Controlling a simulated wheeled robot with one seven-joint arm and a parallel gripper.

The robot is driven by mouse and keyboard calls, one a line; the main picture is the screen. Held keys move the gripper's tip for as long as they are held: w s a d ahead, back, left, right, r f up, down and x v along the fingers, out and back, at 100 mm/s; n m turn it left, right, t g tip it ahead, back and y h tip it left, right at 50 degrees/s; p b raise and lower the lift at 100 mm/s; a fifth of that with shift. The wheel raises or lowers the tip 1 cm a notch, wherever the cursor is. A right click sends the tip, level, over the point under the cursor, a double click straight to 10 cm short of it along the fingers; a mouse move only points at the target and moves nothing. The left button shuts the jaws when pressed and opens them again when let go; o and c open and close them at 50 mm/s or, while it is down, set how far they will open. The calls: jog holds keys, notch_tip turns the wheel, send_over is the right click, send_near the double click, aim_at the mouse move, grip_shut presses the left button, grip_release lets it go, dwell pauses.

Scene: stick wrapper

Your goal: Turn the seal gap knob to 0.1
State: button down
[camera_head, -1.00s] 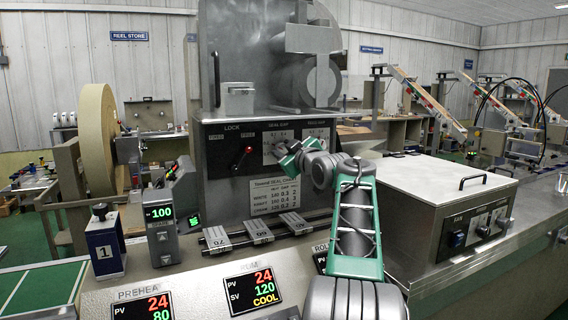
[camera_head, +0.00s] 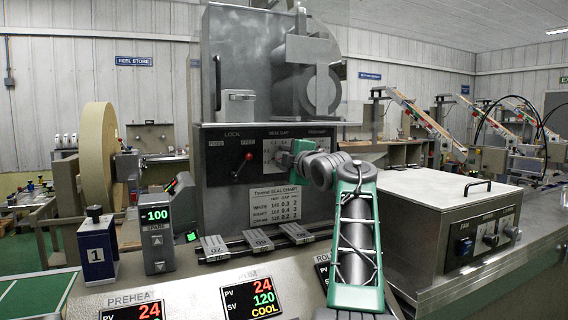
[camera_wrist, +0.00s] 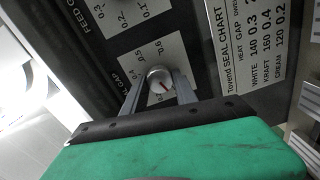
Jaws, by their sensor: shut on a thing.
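The seal gap knob (camera_wrist: 159,77) is a small round silver knob with a red mark, on a white dial plate (camera_wrist: 166,54) printed with numbers including 0.4, 0.5 and 0.6. My gripper (camera_wrist: 160,83) has one finger on each side of the knob and is shut on it. Which number the red mark points to is hard to tell. In the head view my green gripper (camera_head: 287,158) is at the seal gap dial plate (camera_head: 274,146) on the dark panel and hides the knob.
A red-tipped lock lever (camera_head: 248,157) stands left of the dial. The feed dial plate (camera_wrist: 127,14) is beside it. A seal chart (camera_head: 289,203) hangs below; its rows list gaps 0.3, 0.4 and 0.2. A white-lidded box (camera_head: 430,190) stands to the right.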

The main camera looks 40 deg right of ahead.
jog(key=shift+n, duration=0.5)
jog(key=c, duration=1)
grip_release()
jog(key=shift+o, duration=0.2)
jog(key=shift+s, duration=0.1)
jog(key=b+v, duration=0.2)
jog(key=v, duration=0.5)
jog(key=shift+s, duration=0.25)
jog(key=shift+a, duration=0.15)
